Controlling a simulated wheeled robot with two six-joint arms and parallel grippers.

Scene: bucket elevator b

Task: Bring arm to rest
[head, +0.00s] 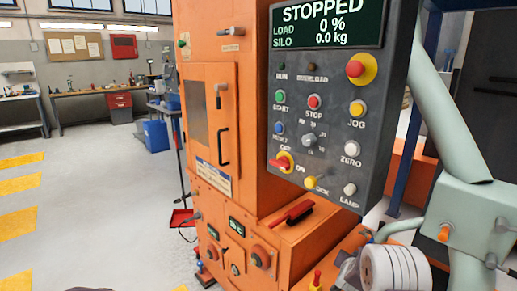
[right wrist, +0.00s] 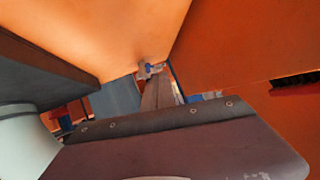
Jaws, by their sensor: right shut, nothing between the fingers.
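The tall orange bucket elevator housing (head: 215,110) stands in the middle of the head view. Its dark control panel (head: 330,120) faces me, and the display (head: 326,25) reads STOPPED, load 0 %, silo 0.0 kg. My right gripper (right wrist: 152,75) seems to be the narrow grey shape at the centre of the right wrist view. It is shut and empty, between orange surfaces and apart from the panel. My left gripper shows in neither view. The large dark plate (right wrist: 190,150) with bolts fills the bottom of the right wrist view.
A pale green pipe (head: 447,95) and box (head: 470,215) stand close on the right. A red-handled brush (head: 292,213) lies on the orange ledge. A blue bin (head: 156,136) and workbench (head: 85,118) are at the back. The floor at left is clear.

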